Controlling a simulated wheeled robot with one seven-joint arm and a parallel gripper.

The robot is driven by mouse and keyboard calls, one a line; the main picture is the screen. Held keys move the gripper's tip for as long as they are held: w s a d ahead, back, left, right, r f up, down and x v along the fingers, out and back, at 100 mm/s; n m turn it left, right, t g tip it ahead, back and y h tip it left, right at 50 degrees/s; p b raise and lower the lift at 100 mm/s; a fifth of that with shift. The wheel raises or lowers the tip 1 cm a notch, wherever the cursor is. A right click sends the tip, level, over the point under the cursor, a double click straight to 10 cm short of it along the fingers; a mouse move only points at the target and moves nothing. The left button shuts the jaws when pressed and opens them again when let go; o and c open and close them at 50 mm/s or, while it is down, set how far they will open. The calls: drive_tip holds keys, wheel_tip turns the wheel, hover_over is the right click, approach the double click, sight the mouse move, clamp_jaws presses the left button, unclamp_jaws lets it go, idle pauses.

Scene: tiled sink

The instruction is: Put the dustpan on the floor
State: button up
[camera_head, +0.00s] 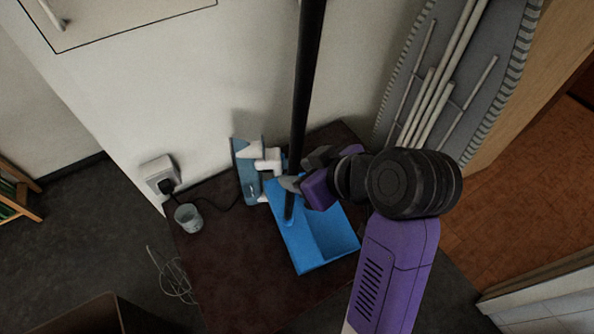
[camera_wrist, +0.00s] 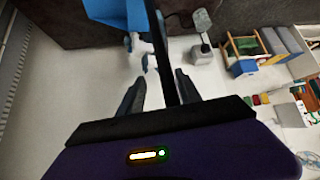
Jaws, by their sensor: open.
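The blue dustpan (camera_head: 318,238) sits on a dark brown surface in the middle of the head view. A long black pole (camera_head: 307,75) rises from it and looks like its handle. Part of the blue pan also shows at the top of the wrist view (camera_wrist: 115,10). My gripper (camera_head: 290,182) is at the lower part of the pole, just above the pan. In the wrist view its two fingers (camera_wrist: 158,88) are apart, with the pole (camera_wrist: 160,45) passing between them in the picture. I cannot tell whether either finger touches it.
A blue and white item (camera_head: 247,170) stands against the wall behind the pan. A small cup (camera_head: 188,217) is left of it, below a wall socket (camera_head: 160,177) with a plug. An ironing board (camera_head: 450,75) leans at the right. Dark grey floor (camera_head: 95,225) is clear at the left.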

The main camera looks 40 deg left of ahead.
drive_tip(key=p+v, duration=0.1)
drive_tip(key=v, duration=0.9)
drive_tip(key=shift+d+r, duration=0.25)
